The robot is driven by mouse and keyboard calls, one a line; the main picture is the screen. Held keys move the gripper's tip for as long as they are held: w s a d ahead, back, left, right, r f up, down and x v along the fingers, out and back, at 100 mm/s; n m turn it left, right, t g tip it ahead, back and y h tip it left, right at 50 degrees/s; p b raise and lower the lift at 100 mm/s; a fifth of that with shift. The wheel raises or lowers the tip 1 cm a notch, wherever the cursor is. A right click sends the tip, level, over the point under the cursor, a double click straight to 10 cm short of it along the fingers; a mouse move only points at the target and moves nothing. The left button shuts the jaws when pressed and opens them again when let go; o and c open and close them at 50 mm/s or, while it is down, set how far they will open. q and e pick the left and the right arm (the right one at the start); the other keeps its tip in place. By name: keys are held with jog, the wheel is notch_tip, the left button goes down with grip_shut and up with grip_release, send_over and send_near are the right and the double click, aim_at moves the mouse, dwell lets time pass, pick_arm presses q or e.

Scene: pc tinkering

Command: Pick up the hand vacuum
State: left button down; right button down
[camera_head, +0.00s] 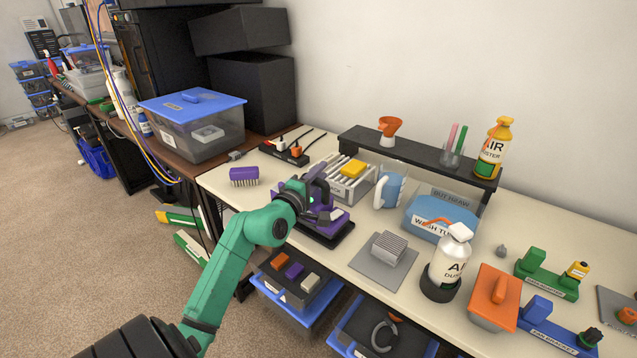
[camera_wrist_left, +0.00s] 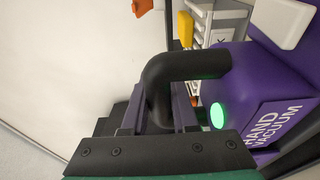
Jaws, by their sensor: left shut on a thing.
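The hand vacuum (camera_head: 326,219) is purple with a black handle and sits at the near edge of the workbench, over a black base (camera_head: 322,238). In the left wrist view its purple body (camera_wrist_left: 265,85) shows the label HAND VACUUM and a round green light. My left gripper (camera_head: 307,191) reaches it from the left and is shut on the black handle (camera_wrist_left: 185,68). The fingers (camera_wrist_left: 160,112) are on either side of the handle's end. Whether the vacuum is clear of its base I cannot tell. My right gripper is not in view.
A purple brush (camera_head: 243,175) lies to the left, and a white rack (camera_head: 347,182) with a yellow block stands behind. A blue-and-white jug (camera_head: 391,190), a blue wash tub (camera_head: 440,217) and a grey plate (camera_head: 383,275) are to the right. Blue-rimmed bins (camera_head: 300,310) sit below.

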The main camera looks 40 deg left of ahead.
pick_arm(q)
notch_tip(320, 180, up, 19)
jog(key=p, duration=0.2)
jog(key=shift+s+f, duration=0.1)
jog(key=shift+f, duration=0.05)
